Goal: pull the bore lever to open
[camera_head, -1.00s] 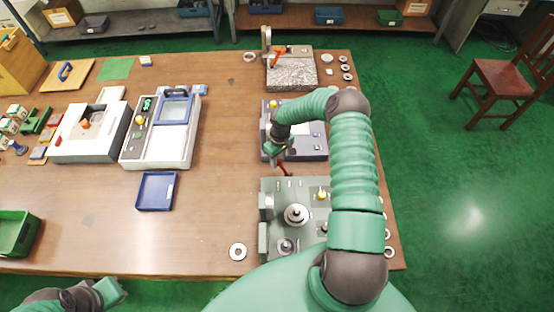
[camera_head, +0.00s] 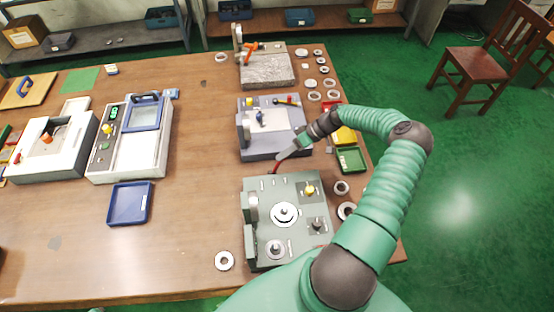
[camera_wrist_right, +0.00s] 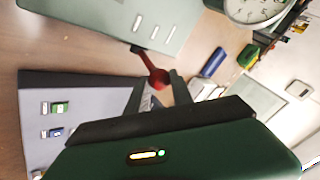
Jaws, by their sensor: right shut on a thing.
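The red bore lever (camera_head: 278,164) stands at the far edge of the grey-green bore machine (camera_head: 286,245) in the head view and slants up to the right. My right gripper (camera_head: 286,154) is at the lever's upper end. In the right wrist view, the lever's red knob (camera_wrist_right: 158,78) sits between the two dark fingers of my right gripper (camera_wrist_right: 158,92), which is shut on it. The lever's thin arm runs from the knob to the edge of the machine (camera_wrist_right: 110,20). My left gripper is out of view.
A grey-blue machine (camera_head: 245,146) stands just beyond the lever. Green (camera_head: 351,159) and yellow (camera_head: 346,135) bins lie near my right forearm. A loose ring (camera_head: 224,260) lies left of the bore machine. Bare tabletop surrounds the blue tray (camera_head: 130,203).

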